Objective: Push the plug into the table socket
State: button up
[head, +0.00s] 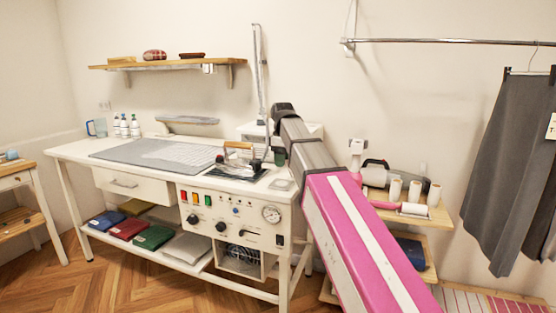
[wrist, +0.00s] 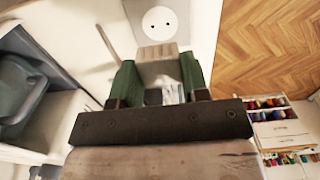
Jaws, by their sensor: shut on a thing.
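The table socket (wrist: 160,23) is a round white face with two dark holes on a pale plate, just beyond the plug. The two look apart in the picture; the exact gap along the view cannot be told. The plug's pins are not visible. In the head view a small grey plate (head: 281,184), apparently the socket, lies at the table's right end. My arm hides much of my gripper there.
The white work table (head: 75,150) carries an iron (head: 240,165) on a dark pad left of the socket plate. A control panel with a gauge (head: 271,213) is on its front. Shelves with thread cones (head: 395,190) stand at right. Wooden floor (wrist: 262,45) shows beyond the table edge.

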aim_at(282, 183)
jog(key=shift+f, duration=0.2)
jog(key=shift+f, duration=2.7)
jog(key=shift+f, duration=0.6)
jog(key=o, duration=1)
jog(key=shift+c, duration=0.2)
notch_tip(282, 183, up, 11)
jog(key=shift+f, duration=0.1)
jog(key=shift+s, duration=0.1)
